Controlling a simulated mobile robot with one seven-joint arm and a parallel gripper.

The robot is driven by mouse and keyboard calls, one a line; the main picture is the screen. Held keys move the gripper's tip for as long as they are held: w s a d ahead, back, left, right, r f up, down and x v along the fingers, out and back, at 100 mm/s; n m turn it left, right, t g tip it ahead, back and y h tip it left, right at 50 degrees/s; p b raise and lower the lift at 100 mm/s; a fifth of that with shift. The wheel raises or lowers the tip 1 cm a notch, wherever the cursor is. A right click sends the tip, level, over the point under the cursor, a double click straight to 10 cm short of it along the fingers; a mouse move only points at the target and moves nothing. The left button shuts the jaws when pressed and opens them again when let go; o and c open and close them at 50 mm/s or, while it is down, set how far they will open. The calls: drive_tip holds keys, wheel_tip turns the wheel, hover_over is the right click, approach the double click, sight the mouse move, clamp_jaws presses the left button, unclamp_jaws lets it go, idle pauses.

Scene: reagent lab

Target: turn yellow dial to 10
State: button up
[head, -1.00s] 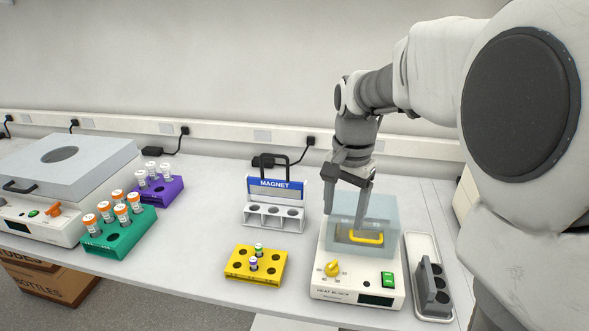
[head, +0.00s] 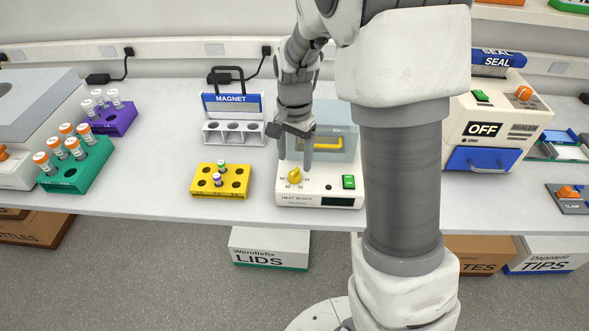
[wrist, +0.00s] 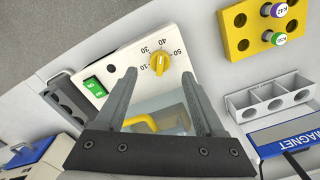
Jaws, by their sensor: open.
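The yellow dial (head: 294,174) is on the front left of the white heat block's (head: 325,190) top panel. It also shows in the wrist view (wrist: 160,63), beyond and between my fingertips, with printed numbers around it, including 10, 40 and 50. Its exact setting is too small to read surely. My gripper (head: 295,160) is open and empty, pointing down over the heat block, just behind the dial in the head view. In the wrist view my gripper's two fingers (wrist: 160,73) stand wide apart. No contact with the dial is visible.
A clear cover with a yellow handle (head: 325,144) stands behind the dial. A green switch (head: 348,181) is to its right. A yellow rack (head: 220,182) with tubes and a magnet stand (head: 233,130) are to the left. Bare bench lies between rack and block.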

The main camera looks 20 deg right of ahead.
sight(295, 171)
wheel_tip(295, 171, down, 5)
drive_tip(key=shift+r, duration=0.1)
idle(0.3)
clamp_jaws()
